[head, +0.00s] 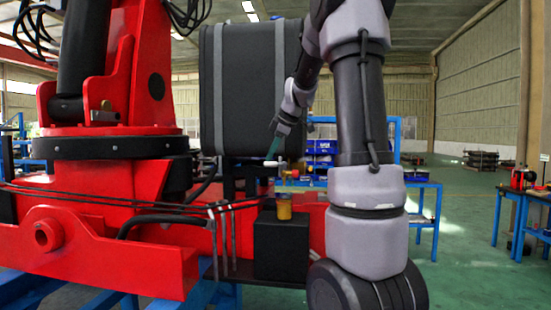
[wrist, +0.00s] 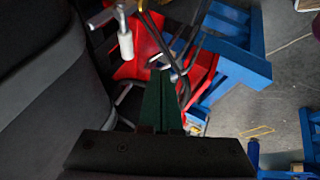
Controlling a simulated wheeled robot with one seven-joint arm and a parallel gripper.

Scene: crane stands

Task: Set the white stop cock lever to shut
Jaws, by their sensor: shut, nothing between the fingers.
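The white stop cock lever (head: 272,163) shows in the head view as a small pale bar beside the black tank, above the red crane base. In the wrist view a white cylindrical handle (wrist: 126,44) on a metal arm, which looks like this lever, is at the upper left. My gripper (head: 272,153) points down with its green fingers just above the lever in the head view. In the wrist view the fingertips (wrist: 158,76) are together and empty, to the lower right of the handle. I cannot tell whether they touch the lever. The valve body is mostly hidden.
The large black tank (head: 250,90) stands close beside my arm and fills the left of the wrist view. Black hoses (head: 140,198) run across the red crane base (head: 150,255). A yellow-brown cylinder (head: 284,206) sits on a black box (head: 281,245). Blue stands are behind.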

